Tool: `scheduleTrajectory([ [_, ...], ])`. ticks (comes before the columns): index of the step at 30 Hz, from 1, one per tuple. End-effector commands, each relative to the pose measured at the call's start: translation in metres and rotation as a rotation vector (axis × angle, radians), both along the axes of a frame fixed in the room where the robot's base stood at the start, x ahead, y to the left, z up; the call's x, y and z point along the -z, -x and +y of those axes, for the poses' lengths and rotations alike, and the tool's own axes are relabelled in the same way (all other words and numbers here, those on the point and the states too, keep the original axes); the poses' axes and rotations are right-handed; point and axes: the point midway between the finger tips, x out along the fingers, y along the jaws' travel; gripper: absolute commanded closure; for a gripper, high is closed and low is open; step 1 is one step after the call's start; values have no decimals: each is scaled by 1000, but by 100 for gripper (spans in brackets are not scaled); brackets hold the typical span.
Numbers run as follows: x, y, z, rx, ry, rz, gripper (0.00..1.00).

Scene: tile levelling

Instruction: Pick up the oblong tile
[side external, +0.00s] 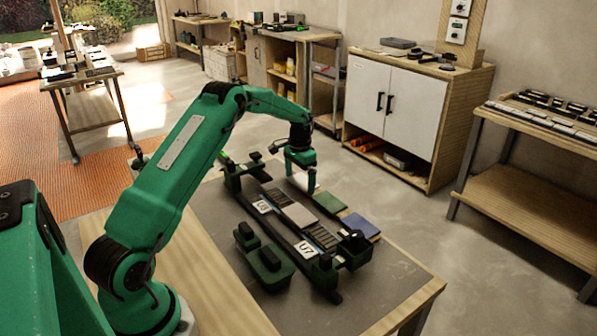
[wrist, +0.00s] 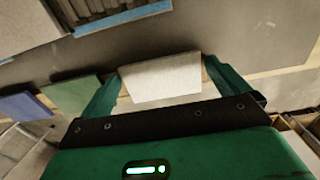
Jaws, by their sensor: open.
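A pale, oblong tile (wrist: 163,80) lies between the two fingers of my gripper (wrist: 162,68) in the wrist view, its near edge close to the dark palm bar. My gripper is open, with a finger beside each short end; I cannot tell whether either touches. In the side view my gripper (side external: 301,180) is low over the mat's far edge, and the pale tile (side external: 299,181) shows partly behind it. A green tile (side external: 329,203) and a blue tile (side external: 361,225) lie in line with it; they also show at left in the wrist view.
A dark fixture with rails (side external: 290,233) stands beside the tile row and holds another pale tile (side external: 299,215). A dark green block-shaped tool (side external: 264,258) lies in front of it. The grey mat (side external: 225,220) has free room at left.

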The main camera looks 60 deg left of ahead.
Motion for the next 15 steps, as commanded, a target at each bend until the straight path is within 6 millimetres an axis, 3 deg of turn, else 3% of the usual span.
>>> scheduleTrajectory([
  [3, 2, 0, 0, 0, 0, 0, 0],
  [7, 2, 0, 0, 0, 0, 0, 22],
  [15, 1, 0, 0, 0, 0, 0, 22],
])
